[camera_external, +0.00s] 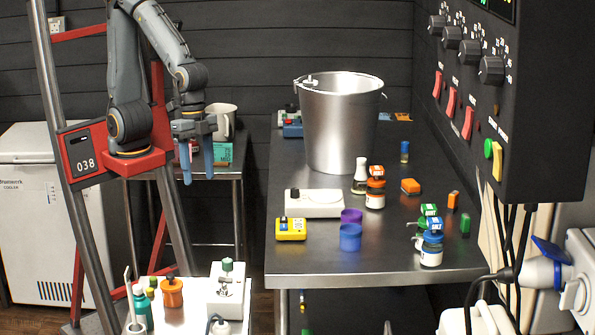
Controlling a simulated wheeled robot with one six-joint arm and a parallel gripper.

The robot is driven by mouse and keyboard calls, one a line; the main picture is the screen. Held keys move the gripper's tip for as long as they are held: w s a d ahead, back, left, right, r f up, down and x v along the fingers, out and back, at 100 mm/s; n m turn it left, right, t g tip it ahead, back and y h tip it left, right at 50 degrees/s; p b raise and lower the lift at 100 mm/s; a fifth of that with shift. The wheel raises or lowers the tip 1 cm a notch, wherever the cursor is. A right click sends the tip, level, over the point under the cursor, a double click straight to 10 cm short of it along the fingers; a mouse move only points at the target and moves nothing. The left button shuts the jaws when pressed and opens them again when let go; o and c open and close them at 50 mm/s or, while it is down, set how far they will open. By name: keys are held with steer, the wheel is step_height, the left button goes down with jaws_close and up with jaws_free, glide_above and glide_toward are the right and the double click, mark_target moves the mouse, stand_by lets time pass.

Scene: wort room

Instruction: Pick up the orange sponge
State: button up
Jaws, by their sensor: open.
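My gripper (198,178) hangs at the upper left with its two blue fingers pointing down. It is open, with nothing between the fingers, left of the steel table and well apart from the orange items. A small orange block (410,187) lies on the right half of the steel table (310,262). A narrower orange piece (453,200) is near the table's right edge. Another flat orange item (402,117) lies at the far back. They are too small to tell for certain which is the sponge.
A large steel bucket (341,130) stands at the table's back. Jars (375,192), a white scale-like box (314,205), a yellow device (291,230) and blue and purple cups (350,236) surround the middle. A black control panel (515,110) overhangs the right side. The front of the table is clear.

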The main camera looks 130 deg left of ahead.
steer(key=w+a+n+t+y+p, duration=0.3)
steer(key=w+t+p, duration=0.45)
steer(key=w, duration=2.35)
steer(key=w+a+n+t+y, duration=0.2)
steer(key=w+a+n+y, duration=0.1)
steer(key=w+a+y, duration=0.15)
glide_toward(351, 238)
steer(key=s+a, duration=0.2)
steer(key=shift+a+f+p, duration=0.3)
steer(key=shift+f+p, duration=0.05)
steer(key=shift+w+a+f+t, duration=0.15)
steer(key=shift+w+f+t, duration=0.1)
steer(key=shift+w+f, duration=0.1)
steer(key=shift+p+x, duration=1.4)
steer(key=shift+x, duration=2.1)
steer(key=shift+w, duration=0.1)
steer(key=shift+c, duration=0.2)
steer(key=shift+r, duration=0.1)
steer(key=c, duration=0.8)
